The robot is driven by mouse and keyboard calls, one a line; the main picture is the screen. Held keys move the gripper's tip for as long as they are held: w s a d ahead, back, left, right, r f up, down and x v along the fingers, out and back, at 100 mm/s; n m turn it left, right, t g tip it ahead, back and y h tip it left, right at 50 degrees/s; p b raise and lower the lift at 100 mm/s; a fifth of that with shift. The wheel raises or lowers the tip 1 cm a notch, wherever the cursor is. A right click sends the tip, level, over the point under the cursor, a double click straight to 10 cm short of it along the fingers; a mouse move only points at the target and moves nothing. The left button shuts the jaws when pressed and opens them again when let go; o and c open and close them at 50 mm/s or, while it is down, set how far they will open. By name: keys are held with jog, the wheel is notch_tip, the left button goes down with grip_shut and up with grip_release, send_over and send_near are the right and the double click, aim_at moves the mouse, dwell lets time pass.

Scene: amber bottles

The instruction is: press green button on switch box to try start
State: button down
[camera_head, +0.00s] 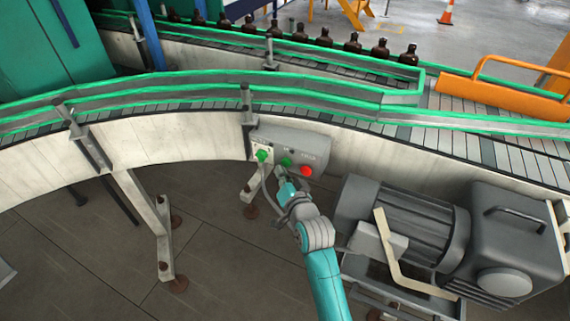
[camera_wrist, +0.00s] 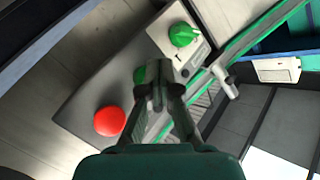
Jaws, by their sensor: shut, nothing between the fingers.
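The grey switch box (camera_head: 313,146) is mounted on the side of the conveyor. In the head view it carries a green knob (camera_head: 262,155) at left, a green button (camera_head: 286,162) in the middle and a red button (camera_head: 306,171) at right. My gripper (camera_head: 281,172) is shut and empty, its tips right at the green button. In the wrist view the shut fingertips (camera_wrist: 154,88) cover most of the green button (camera_wrist: 139,75); I cannot tell whether they touch it. The red button (camera_wrist: 109,121) and green knob (camera_wrist: 183,35) lie clear on either side.
A large grey motor (camera_head: 415,222) stands right of my arm. The curved conveyor (camera_head: 180,140) runs behind the box, with a support leg (camera_head: 148,225) at left. Several amber bottles (camera_head: 352,43) stand on the far belt.

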jog(key=shift+s+a, duration=0.1)
jog(key=shift+s, duration=0.1)
jog(key=shift+s+a, duration=0.25)
jog(key=shift+s, duration=0.5)
jog(key=shift+s+a, duration=0.3)
jog(key=shift+s, duration=0.5)
jog(key=shift+s+a, duration=0.25)
jog(key=shift+s, duration=0.5)
jog(key=s+d+f+h, duration=0.1)
jog(key=s+d+f, duration=0.3)
jog(key=s+d, duration=0.3)
jog(key=s+d+f+n+h, duration=0.1)
jog(key=s+d+f, duration=0.2)
jog(key=s+d, duration=0.35)
jog(key=s+d+f+h, duration=0.1)
jog(key=s+d+f, duration=0.35)
jog(key=s, duration=0.55)
jog(key=s+d+r+h, duration=0.2)
jog(key=s+d+r, duration=0.2)
jog(key=s, duration=0.8)
jog(key=s+d+r+n+h, duration=0.1)
jog(key=s+d+r, duration=0.3)
jog(key=s, duration=0.8)
jog(key=shift+d+r+h, duration=0.35)
jog(key=shift+r+h, duration=0.15)
jog(key=shift+r, duration=0.25)
jog(key=shift+s, duration=0.1)
